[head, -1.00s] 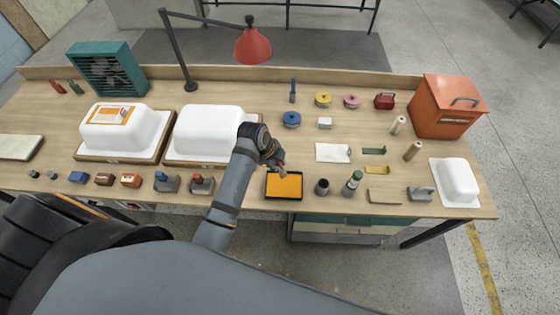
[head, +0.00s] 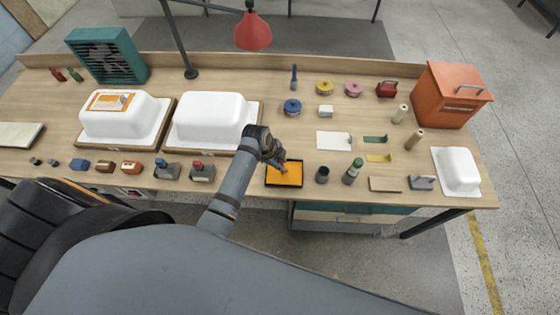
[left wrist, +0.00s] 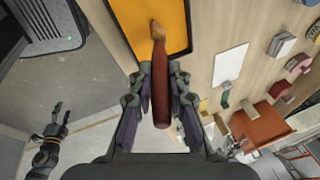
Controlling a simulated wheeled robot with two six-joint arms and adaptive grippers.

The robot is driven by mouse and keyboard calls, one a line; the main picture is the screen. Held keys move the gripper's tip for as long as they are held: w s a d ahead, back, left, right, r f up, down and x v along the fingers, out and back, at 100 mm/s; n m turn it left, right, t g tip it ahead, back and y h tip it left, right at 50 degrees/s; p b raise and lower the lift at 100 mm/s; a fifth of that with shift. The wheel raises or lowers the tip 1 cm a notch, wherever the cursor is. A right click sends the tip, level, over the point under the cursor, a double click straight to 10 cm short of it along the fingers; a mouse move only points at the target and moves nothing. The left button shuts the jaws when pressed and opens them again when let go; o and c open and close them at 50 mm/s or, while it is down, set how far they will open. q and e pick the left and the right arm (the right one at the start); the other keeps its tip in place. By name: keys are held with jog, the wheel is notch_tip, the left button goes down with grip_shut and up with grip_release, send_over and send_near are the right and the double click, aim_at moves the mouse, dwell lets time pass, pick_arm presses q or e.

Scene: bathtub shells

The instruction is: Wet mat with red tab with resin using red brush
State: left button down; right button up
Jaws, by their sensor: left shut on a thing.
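My left gripper (head: 281,163) is shut on the red brush, over the tray (head: 269,185) of orange resin (head: 286,177). In the left wrist view the brush (left wrist: 159,82) has a dark red handle between the fingers and a tan tip over the resin. I cannot tell whether the tip touches it. A white and orange sheet (head: 110,101) lies on top of the left tub shell (head: 125,124). I cannot make out a red tab on any mat. My right gripper (left wrist: 50,136) is open and empty in the left wrist view, off the table.
A second white shell (head: 208,120) stands left of my arm. A dark cup (head: 322,175) and a green-capped bottle (head: 352,172) stand right of the tray. A red lamp (head: 253,33) hangs behind. Small blocks line the front left edge.

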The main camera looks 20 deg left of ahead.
pick_arm(q)
notch_tip(320, 180, up, 3)
jog(key=shift+f+p, duration=0.1)
jog(key=shift+p, duration=0.55)
jog(key=shift+r, duration=1.95)
